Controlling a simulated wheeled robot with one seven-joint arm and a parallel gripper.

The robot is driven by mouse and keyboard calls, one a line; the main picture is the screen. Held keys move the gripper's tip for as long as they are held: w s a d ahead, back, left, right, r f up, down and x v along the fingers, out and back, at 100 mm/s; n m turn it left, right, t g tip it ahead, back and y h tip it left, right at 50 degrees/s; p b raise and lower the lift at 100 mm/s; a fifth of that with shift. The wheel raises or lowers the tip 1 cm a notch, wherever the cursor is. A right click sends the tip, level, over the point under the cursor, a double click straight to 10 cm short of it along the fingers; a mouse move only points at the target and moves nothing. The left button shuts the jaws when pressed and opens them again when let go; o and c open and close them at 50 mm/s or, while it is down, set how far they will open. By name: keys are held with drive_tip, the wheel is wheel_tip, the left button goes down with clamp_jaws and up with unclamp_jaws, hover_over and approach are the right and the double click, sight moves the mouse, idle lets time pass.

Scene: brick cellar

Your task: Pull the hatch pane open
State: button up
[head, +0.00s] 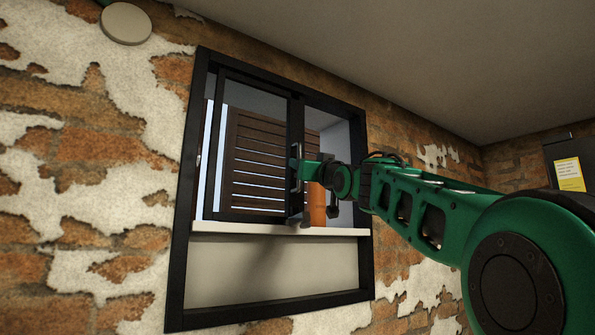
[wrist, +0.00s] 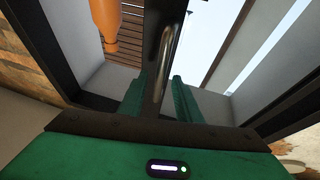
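The hatch is a black-framed opening (head: 188,150) in the brick wall. Its dark-edged glass pane (head: 296,115) covers the left part, and the right part is uncovered. A metal bar handle (head: 298,178) runs upright along the pane's right edge. My gripper (head: 303,166) is at this handle. In the wrist view the handle (wrist: 157,88) lies between the two green fingers of my gripper (wrist: 160,78). A gap shows beside each finger, so they look open around the bar and not closed on it.
An orange bottle (head: 317,203) stands behind the handle on the pale sill (head: 340,232); it also shows in the wrist view (wrist: 106,18). Brown slats (head: 262,160) are beyond the pane. A round pale disc (head: 126,23) is on the wall at upper left.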

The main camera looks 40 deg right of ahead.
drive_tip(key=v, duration=1)
drive_tip(key=shift+s, duration=0.15)
drive_tip(key=shift+a+f, duration=0.15)
